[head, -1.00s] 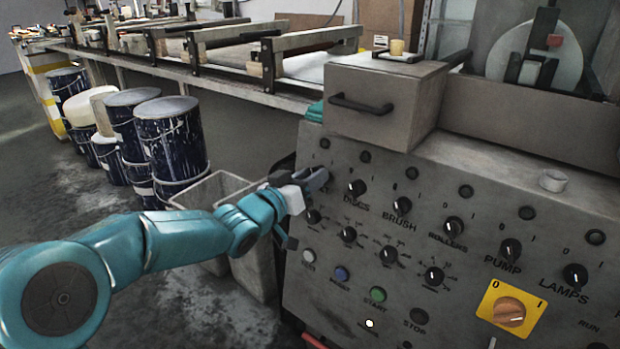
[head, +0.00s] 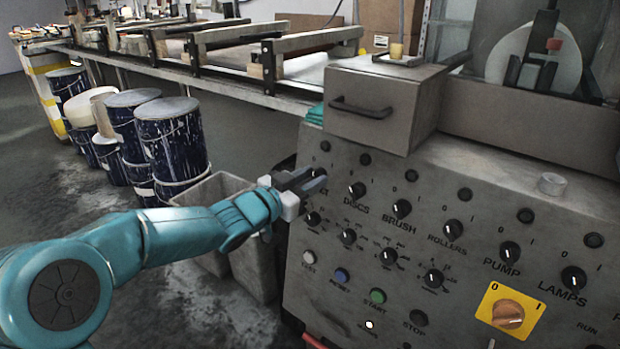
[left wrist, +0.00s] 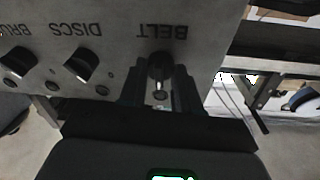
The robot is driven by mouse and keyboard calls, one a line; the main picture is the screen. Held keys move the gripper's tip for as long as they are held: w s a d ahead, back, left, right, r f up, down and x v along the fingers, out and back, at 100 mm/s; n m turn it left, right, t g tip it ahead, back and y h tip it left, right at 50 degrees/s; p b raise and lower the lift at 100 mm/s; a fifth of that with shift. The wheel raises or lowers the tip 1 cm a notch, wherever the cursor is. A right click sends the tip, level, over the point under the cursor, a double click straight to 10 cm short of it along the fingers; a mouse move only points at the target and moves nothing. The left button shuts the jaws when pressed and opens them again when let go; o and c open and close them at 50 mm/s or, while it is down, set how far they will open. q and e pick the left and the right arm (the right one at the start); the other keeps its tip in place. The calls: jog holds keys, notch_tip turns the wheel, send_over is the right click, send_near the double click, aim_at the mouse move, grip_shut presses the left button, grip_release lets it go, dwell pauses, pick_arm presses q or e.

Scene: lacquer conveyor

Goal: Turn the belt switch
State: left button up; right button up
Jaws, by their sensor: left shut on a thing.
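The belt switch (left wrist: 160,68) is a black knob under the upside-down word BELT in the left wrist view. My left gripper (left wrist: 160,95) has its dark fingers on either side of this knob and is shut on it. In the head view my left gripper (head: 312,182) is at the upper left of the grey control panel (head: 470,200), and it hides the belt switch and most of its label there. My right gripper is not in view.
The discs knob (head: 357,190) and brush knob (head: 401,208) sit just right of my gripper. A drawer box (head: 375,110) with a black handle stands above. Grey bins (head: 215,190) and paint drums (head: 172,145) stand at the left.

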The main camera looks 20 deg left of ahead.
pick_arm(q)
jog(key=m+g+p, duration=0.1)
jog(key=m, duration=0.6)
jog(key=shift+h+p, duration=0.3)
jog(key=shift+p, duration=0.05)
jog(key=shift+m+g, duration=0.3)
jog(key=o, duration=1)
jog(key=shift+a+r, duration=0.1)
jog(key=shift+o, duration=0.2)
jog(key=p+v, duration=0.3)
jog(key=v, duration=1.3)
jog(key=shift+s, duration=0.15)
